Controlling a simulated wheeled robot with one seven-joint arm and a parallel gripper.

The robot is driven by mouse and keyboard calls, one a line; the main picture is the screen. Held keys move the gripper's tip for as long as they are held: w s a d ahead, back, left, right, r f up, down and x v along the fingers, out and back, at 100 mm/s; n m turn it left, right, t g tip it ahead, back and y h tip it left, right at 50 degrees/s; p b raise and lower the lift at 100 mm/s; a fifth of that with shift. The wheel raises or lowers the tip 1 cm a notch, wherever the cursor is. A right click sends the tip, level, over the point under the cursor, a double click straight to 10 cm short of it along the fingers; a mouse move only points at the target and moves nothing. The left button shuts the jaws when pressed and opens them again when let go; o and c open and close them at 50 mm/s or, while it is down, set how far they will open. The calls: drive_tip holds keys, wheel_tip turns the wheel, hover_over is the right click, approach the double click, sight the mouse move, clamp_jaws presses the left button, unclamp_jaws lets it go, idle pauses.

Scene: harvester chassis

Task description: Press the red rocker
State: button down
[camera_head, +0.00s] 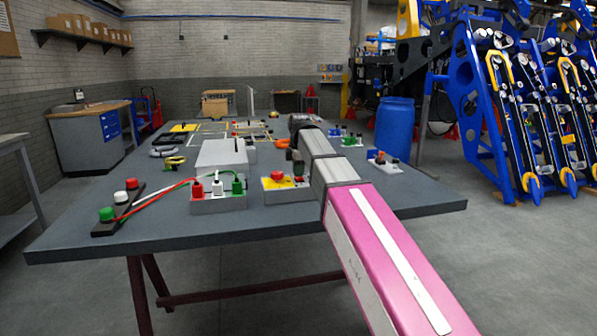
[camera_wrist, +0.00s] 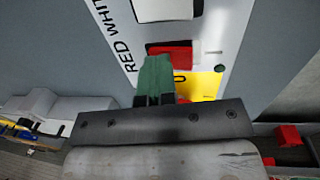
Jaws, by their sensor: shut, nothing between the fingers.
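In the wrist view a red rocker (camera_wrist: 180,53) sits in a white panel (camera_wrist: 217,40) printed with black letters reading "RED WHIT", cut off by the frame edge. My gripper (camera_wrist: 157,60) shows there as green fingers, shut together with nothing between them. The fingertips overlap the rocker's lower left part in the picture. I cannot tell whether they touch it. A yellow area (camera_wrist: 206,84) of the panel lies below the rocker, partly hidden by the fingers.
The grey table (camera_head: 330,225) carries a box with red, white and green plugs (camera_head: 218,203), a yellow box with a red button (camera_head: 286,188), a white box (camera_head: 222,153) and a black strip (camera_head: 120,212). A blue barrel (camera_head: 394,127) stands behind it. The front right tabletop is clear.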

drive_tip(key=shift+s+f, duration=0.1)
drive_tip(key=shift+f, duration=0.1)
drive_tip(key=shift+s+d, duration=0.25)
drive_tip(key=shift+s, duration=0.5)
drive_tip(key=shift+r, duration=0.1)
drive_tip(key=shift+w+r, duration=0.1)
drive_tip(key=shift+a+r, duration=0.1)
drive_tip(key=shift+r, duration=0.15)
wheel_tip(320, 180, up, 13)
drive_tip(key=s, duration=0.1)
drive_tip(key=shift+s+d+r, duration=0.15)
drive_tip(key=shift+s+d, duration=0.15)
drive_tip(key=shift+s, duration=0.1)
